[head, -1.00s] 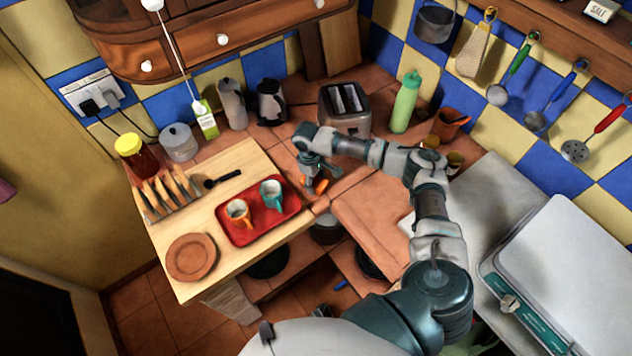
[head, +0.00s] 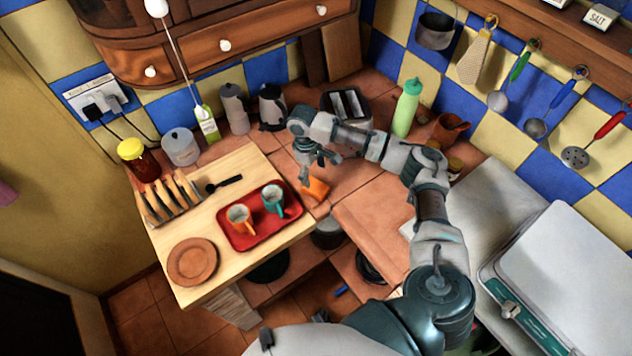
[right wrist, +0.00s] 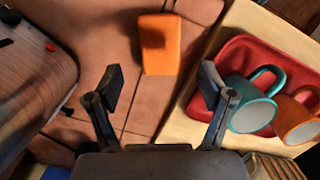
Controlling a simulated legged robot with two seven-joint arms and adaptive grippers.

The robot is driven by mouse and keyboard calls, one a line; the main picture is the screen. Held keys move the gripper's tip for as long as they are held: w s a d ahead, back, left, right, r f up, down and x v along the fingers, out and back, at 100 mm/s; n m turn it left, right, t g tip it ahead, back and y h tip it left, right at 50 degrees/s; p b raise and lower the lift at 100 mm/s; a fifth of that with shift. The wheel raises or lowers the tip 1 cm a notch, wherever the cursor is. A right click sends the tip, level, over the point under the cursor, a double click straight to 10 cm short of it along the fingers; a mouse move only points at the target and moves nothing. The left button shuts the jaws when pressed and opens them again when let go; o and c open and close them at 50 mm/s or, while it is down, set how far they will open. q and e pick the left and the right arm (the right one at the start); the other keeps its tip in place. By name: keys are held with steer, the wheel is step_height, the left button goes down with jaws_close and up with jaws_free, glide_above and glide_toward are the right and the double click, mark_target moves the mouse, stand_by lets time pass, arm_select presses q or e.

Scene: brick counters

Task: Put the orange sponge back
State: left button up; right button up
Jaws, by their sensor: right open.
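The orange sponge (head: 316,189) lies on the terracotta tiled counter, just right of the red tray, near the counter's front edge. It shows whole in the right wrist view (right wrist: 160,45), beyond my fingertips. My right gripper (head: 318,168) is above and a little behind the sponge, fingers pointing down. In the right wrist view its two fingers (right wrist: 160,82) are spread apart with nothing between them but bare tiles behind. The sponge is clear of both fingers there. My left gripper is not in view.
The red tray (head: 250,238) with an orange mug (head: 239,218) and a teal mug (head: 273,198) sits on a wooden board left of the sponge. A toaster (head: 346,106) stands behind my right arm. Bare tiles lie right of the sponge.

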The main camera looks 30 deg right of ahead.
mark_target(312, 184)
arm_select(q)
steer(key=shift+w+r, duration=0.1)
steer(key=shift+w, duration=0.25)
arm_select(e)
steer(key=r, duration=0.4)
steer(key=shift+w+a, duration=0.2)
steer(key=shift+w, duration=0.1)
